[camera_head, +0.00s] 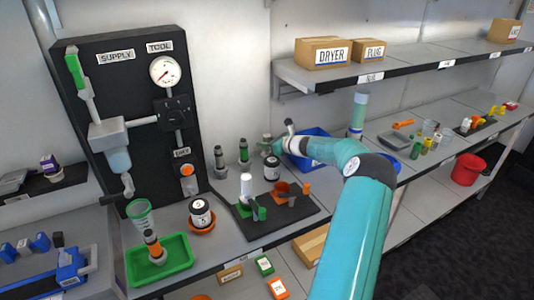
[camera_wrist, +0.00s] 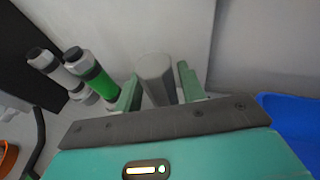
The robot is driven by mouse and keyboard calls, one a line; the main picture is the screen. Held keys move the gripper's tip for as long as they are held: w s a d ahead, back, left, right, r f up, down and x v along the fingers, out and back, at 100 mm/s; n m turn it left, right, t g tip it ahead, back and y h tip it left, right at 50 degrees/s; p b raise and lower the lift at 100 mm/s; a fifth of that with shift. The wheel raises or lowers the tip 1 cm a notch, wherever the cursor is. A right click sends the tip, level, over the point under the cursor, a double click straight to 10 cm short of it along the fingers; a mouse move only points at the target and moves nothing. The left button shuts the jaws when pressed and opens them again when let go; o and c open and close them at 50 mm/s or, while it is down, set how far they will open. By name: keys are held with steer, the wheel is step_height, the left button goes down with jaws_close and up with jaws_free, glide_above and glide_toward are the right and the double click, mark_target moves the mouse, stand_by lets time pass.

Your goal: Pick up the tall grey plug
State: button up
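A grey plug, a plain cylinder (camera_wrist: 156,75), stands between the two fingers of my gripper (camera_wrist: 160,88) in the wrist view. The fingers are apart, one on each side of it. A narrow gap shows at the right finger; contact at the left finger is unclear. The plug's lower end is hidden behind the gripper body. In the head view my gripper (camera_head: 272,147) is low over the bench by the back wall, with a grey plug top (camera_head: 266,137) beside it, partly covered.
A grey-and-black plug (camera_head: 220,160) and a green-banded plug (camera_head: 243,153) stand just left of my gripper. A black-and-white jar (camera_head: 272,168) stands in front. A blue bin (camera_head: 310,160) is close on the right. The black fixture board (camera_head: 275,222) lies nearer the bench edge.

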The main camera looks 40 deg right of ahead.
steer(key=c, duration=0.7)
steer(key=shift+r, duration=0.15)
